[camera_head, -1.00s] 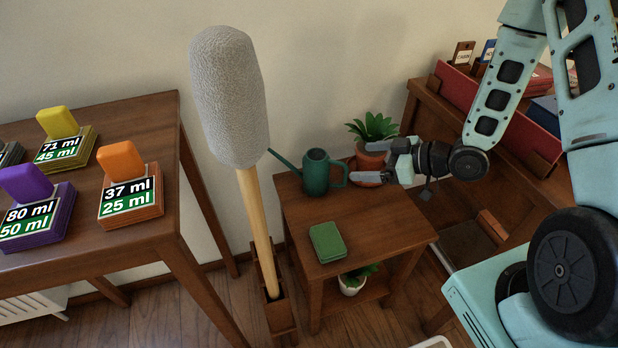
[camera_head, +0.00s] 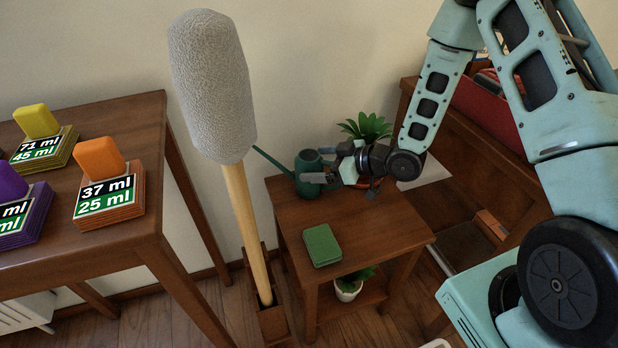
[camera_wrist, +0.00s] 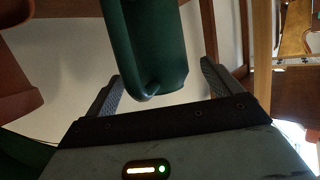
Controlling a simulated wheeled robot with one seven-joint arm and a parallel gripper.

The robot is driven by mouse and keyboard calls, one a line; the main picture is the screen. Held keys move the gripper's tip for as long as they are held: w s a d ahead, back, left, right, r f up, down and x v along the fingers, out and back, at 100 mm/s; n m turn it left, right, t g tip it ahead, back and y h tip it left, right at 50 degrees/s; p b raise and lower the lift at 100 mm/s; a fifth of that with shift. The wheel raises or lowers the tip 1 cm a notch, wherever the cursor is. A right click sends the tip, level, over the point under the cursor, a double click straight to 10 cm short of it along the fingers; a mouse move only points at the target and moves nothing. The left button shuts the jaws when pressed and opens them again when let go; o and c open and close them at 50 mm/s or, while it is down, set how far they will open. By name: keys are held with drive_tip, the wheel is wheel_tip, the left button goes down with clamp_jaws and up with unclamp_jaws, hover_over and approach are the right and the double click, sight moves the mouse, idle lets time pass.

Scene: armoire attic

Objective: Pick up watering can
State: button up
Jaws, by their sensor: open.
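The dark green watering can (camera_head: 306,172) stands at the back of the small wooden side table (camera_head: 350,238), its spout pointing left. My gripper (camera_head: 324,165) is at the can's right side, where the handle is, and partly hides it. In the wrist view the green can (camera_wrist: 150,45) hangs down between the two fingers of my gripper (camera_wrist: 165,80), with the lower end of its handle joining the body near the palm. The fingers are spread apart, with gaps on both sides. Whether either finger touches the can is unclear.
A potted plant (camera_head: 366,127) stands close behind my gripper. A green square block (camera_head: 322,245) lies at the table's front. A tall grey-headed mallet (camera_head: 212,85) stands to the left. A wooden desk (camera_head: 470,150) is at the right.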

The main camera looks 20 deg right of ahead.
drive_tip(key=shift+w+a+f, duration=0.2)
drive_tip(key=shift+w+a, duration=0.1)
drive_tip(key=shift+c, duration=0.3)
drive_tip(key=shift+r, duration=0.1)
drive_tip(key=c, duration=1.2)
